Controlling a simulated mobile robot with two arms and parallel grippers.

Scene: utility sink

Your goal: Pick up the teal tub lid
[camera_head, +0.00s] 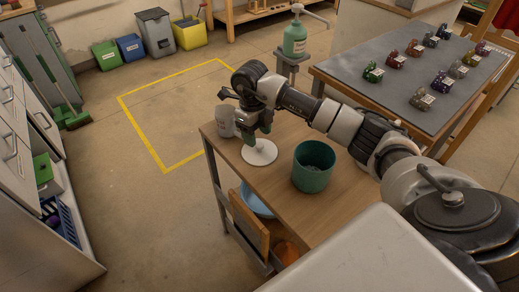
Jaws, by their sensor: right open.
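A pale, flat round disc (264,153), which looks like the tub lid, lies on the small wooden table. The teal tub (314,169) stands upright to its right, uncovered, with dark contents partly visible inside. My right gripper (257,142) comes in from the right and points down at the disc's far left edge. My left gripper is not in view.
A whitish cup or can (225,121) stands close behind my right gripper at the table's far left corner. A blue bowl (255,200) sits on the lower shelf. The table's front right (300,217) is clear. A grey bench (395,75) with several small colored objects stands at the right.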

